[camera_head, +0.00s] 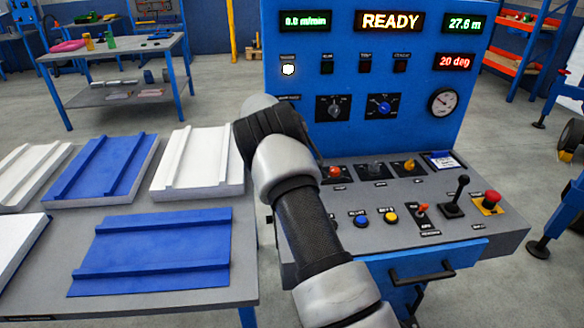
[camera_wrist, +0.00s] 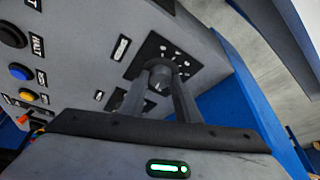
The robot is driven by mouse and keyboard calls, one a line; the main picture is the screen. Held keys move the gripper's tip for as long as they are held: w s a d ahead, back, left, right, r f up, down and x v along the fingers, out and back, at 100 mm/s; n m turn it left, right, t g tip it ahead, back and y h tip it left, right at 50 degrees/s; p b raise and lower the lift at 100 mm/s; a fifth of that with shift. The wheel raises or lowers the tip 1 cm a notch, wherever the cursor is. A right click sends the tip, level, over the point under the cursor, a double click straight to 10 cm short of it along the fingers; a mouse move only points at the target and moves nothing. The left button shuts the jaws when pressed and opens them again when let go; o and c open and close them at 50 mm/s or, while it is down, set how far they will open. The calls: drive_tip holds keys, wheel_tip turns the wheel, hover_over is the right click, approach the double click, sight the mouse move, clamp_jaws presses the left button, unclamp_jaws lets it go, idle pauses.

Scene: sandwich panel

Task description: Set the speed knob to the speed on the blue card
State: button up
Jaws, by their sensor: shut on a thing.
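In the wrist view my gripper (camera_wrist: 160,80) has its two fingers closed around a small grey knob (camera_wrist: 159,78), one finger on each side. The knob sits on a black plate (camera_wrist: 182,53) with white dots around it, near the console's blue side. I cannot read its setting or label. In the head view my arm hides this knob and the fingertips. A blue-and-white card (camera_head: 442,160) lies at the back right of the console top; its writing is too small to read. The speed display (camera_head: 305,20) shows 0.0 m/min.
The console (camera_head: 480,225) also carries several coloured switches, a blue button (camera_head: 361,220), a yellow button (camera_head: 391,217), a black lever (camera_head: 457,190) and a red button (camera_head: 491,198). A table with blue and white panels (camera_head: 155,250) stands on the left.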

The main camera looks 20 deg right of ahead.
drive_tip(key=shift+m+g+p, duration=0.35)
drive_tip(key=shift+m+g, duration=0.05)
drive_tip(key=shift+m, duration=0.6)
drive_tip(key=shift+f, duration=0.1)
drive_tip(key=o, duration=1)
drive_tip(key=p+v, duration=0.3)
drive_tip(key=v, duration=1.4)
drive_tip(key=shift+w+a+r, duration=0.15)
drive_tip(key=shift+r, duration=0.05)
